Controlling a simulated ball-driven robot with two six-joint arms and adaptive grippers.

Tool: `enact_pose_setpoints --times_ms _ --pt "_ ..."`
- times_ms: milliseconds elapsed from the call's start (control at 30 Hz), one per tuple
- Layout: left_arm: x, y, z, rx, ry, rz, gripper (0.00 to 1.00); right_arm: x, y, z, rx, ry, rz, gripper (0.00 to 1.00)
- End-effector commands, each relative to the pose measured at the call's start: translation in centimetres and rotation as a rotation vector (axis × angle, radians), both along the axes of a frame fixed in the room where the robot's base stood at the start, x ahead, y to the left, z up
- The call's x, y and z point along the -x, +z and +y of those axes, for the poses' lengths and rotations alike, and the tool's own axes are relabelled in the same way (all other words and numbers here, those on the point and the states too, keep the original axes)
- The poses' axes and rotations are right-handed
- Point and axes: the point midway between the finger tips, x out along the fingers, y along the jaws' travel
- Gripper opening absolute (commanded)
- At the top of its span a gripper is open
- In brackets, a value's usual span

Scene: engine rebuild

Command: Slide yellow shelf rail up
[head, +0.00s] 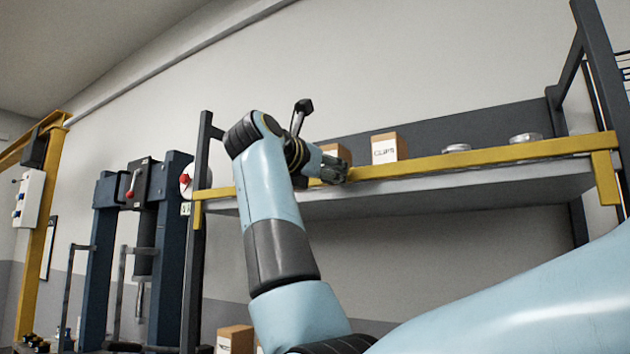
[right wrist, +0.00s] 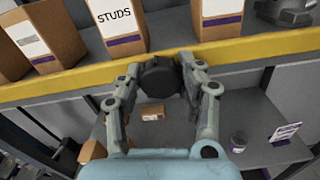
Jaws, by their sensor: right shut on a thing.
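The yellow shelf rail (head: 450,160) runs along the front edge of the grey upper shelf, with a short downturned bracket at each end. It also crosses the right wrist view (right wrist: 262,48) near the top. The exact contact is partly hidden. My left gripper is not in view.
On the shelf behind the rail stand a labelled carton (head: 388,148), a STUDS box (right wrist: 116,28) and round metal parts (head: 525,138). Dark uprights (head: 196,240) frame the shelf. A blue press (head: 173,250) stands left. Small boxes and a jar (right wrist: 238,142) sit below.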

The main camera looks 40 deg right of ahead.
Motion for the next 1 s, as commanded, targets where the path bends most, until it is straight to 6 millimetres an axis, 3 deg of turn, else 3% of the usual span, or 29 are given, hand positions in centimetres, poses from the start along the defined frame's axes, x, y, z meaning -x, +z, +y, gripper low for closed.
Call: enact_pose_setpoints --times_ms 100,300,467,500,667,1000 --pt "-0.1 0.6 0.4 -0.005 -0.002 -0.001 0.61 -0.1 1.4 0.2 0.000 0.006 -0.001 0.00" --pt "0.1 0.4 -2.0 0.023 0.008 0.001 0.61 -0.1 1.9 0.2 0.001 0.006 -0.002 0.00" --pt "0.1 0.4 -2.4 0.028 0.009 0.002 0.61 -0.1 2.0 0.2 0.004 0.006 -0.005 0.00" --pt "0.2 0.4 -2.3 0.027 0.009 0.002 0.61 0.0 2.1 0.2 0.005 0.006 -0.006 0.39" --pt "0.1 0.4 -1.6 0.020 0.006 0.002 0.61 -0.1 2.0 0.2 0.002 0.005 -0.004 0.60" --pt "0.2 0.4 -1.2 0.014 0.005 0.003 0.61 0.1 1.7 0.7 0.000 0.006 -0.001 0.61"
